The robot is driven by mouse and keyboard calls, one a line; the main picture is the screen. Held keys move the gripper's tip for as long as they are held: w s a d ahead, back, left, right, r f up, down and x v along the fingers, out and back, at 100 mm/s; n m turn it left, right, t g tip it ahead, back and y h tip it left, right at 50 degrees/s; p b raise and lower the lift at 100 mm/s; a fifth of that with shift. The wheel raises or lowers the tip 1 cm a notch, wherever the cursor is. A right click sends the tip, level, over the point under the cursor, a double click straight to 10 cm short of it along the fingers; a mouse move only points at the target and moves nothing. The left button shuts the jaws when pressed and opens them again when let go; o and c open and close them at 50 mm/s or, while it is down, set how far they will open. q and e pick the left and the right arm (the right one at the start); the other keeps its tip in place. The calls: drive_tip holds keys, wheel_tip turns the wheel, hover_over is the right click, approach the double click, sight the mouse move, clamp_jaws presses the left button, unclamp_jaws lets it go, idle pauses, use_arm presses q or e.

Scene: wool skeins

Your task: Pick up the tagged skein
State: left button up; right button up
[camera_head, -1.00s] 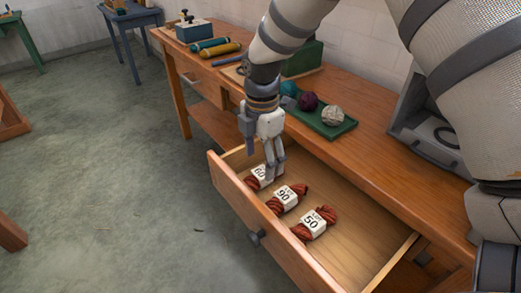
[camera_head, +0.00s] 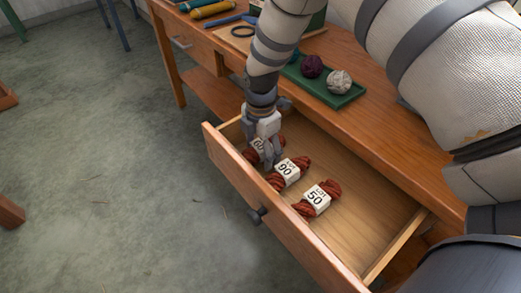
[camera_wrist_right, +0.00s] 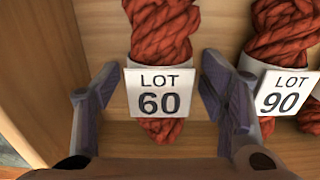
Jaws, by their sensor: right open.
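Three rust-red skeins lie in a row in the open drawer (camera_head: 370,222), each with a white paper tag. The LOT 60 skein (camera_wrist_right: 160,35) is at the far end and is partly hidden by my gripper in the head view. The LOT 90 skein (camera_head: 288,170) is in the middle, and the LOT 50 skein (camera_head: 317,198) is nearest. My right gripper (camera_head: 268,160) is open and points down over the LOT 60 skein. In the wrist view its fingers stand on either side of the LOT 60 tag (camera_wrist_right: 161,93), the right finger close to the LOT 90 tag. My left gripper is not in view.
The drawer front with its dark knob (camera_head: 257,215) and the drawer's side walls surround the skeins. On the bench above, a green tray (camera_head: 316,84) holds a dark purple ball (camera_head: 312,66) and a cream ball (camera_head: 339,82). The drawer's near right part is empty.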

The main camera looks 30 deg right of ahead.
drive_tip(key=shift+r, duration=0.1)
drive_tip(key=c, duration=1.2)
drive_tip(key=shift+c, duration=0.2)
